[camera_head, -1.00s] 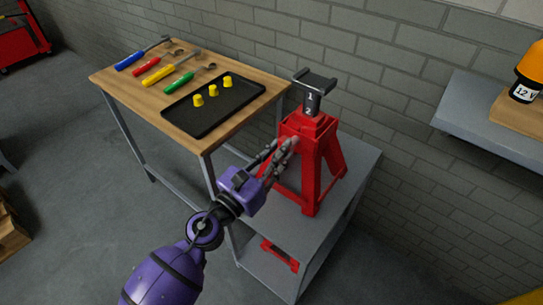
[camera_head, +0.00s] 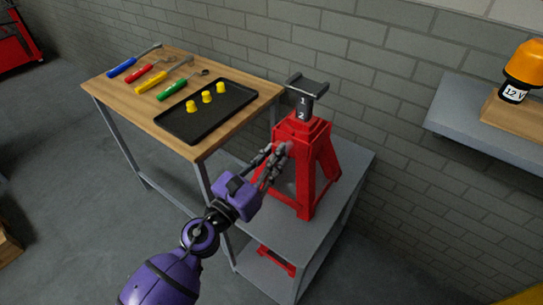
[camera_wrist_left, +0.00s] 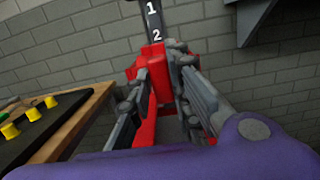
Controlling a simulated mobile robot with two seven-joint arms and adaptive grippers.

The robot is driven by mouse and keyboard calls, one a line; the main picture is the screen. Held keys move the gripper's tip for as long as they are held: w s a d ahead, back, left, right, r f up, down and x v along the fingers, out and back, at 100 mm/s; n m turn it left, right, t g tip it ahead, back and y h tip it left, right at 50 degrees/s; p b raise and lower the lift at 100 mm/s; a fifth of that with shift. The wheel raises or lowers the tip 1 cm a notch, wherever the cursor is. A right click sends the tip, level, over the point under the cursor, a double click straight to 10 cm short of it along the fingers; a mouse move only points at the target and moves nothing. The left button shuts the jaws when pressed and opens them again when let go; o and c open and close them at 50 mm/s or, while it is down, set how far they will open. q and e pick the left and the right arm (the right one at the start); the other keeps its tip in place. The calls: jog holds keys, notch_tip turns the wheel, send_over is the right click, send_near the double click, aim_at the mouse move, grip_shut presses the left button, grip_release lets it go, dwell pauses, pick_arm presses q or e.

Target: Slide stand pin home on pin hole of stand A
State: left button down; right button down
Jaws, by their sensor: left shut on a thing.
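Stand A (camera_head: 325,160) is a red jack stand on a grey bench, with a dark post (camera_head: 304,108) marked 1 and 2 rising from its top. It also shows in the left wrist view (camera_wrist_left: 148,72), behind the fingers. My left gripper (camera_head: 277,151) is at the near upper side of the stand, just below its collar. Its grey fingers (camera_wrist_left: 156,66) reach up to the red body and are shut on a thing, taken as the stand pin. The pin itself and the pin hole are hidden by the fingers, so I cannot tell how deep the pin sits. My right gripper is not in view.
A wooden-topped table (camera_head: 130,95) at left holds a black tray (camera_head: 185,128) with yellow pieces and several coloured-handled tools. A red item (camera_head: 276,261) lies on the grey bench's lower shelf. A wall shelf (camera_head: 470,128) with an orange-topped object (camera_head: 523,65) is at right.

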aim_at(287, 144)
pick_arm(q)
jog(key=shift+w+d, duration=0.1)
jog(key=shift+x, duration=1.3)
jog(key=shift+w+d+f, duration=0.15)
jog(key=shift+w+d, duration=0.2)
jog(key=shift+w, duration=0.15)
jog(key=shift+w+d, duration=0.45)
jog(key=shift+w, duration=0.15)
jog(key=shift+w+d, duration=0.35)
jog(key=shift+w, duration=0.1)
jog(key=c, duration=1.8)
grip_release()
jog(key=shift+o, duration=1.3)
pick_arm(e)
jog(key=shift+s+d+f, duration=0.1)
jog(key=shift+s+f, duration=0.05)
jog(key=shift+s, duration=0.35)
pick_arm(q)
jog(key=shift+f, duration=0.1)
